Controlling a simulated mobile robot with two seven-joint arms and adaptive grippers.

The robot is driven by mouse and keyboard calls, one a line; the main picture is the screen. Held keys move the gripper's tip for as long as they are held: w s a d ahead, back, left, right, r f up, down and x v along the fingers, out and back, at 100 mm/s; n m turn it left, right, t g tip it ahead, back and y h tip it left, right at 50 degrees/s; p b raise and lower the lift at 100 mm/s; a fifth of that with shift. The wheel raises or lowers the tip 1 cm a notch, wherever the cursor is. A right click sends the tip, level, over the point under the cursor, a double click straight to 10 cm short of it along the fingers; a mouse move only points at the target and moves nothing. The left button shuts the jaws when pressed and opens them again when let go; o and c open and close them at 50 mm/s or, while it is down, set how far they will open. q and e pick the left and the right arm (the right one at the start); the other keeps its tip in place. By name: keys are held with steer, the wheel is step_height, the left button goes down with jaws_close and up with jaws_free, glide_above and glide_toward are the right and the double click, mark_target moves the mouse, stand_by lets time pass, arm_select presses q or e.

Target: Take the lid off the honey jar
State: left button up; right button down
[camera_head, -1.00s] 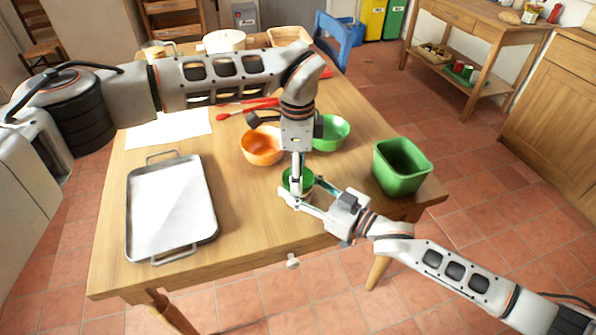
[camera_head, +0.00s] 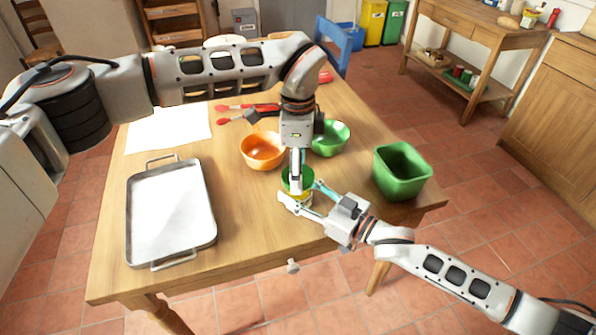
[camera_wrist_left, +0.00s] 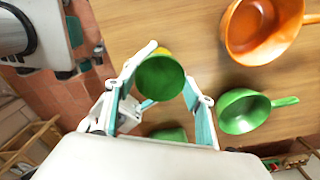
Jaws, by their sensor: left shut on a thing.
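The round green lid (camera_head: 296,183) is between the fingers of my left gripper (camera_head: 297,178), which comes down from above and is shut on it. The lid also shows in the left wrist view (camera_wrist_left: 160,78). The honey jar (camera_head: 303,197) stands below it on the table, with a yellow part showing just under the lid. I cannot tell how wide the gap is, if any. My right gripper (camera_head: 302,193) reaches in from the lower right, its fingers on both sides of the jar, and appears shut on it. The fingers hide much of the jar.
An orange bowl (camera_head: 263,151) and a green bowl (camera_head: 331,138) stand behind the jar. A green bin (camera_head: 402,172) is at the table's right corner. A metal tray (camera_head: 207,200) lies on the left. Bare wood (camera_head: 245,215) lies between tray and jar.

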arm_select(q)
steer(key=shift+r, duration=2)
arm_select(e)
steer(key=c, duration=1)
jaws_free()
steer(key=shift+c, duration=0.2)
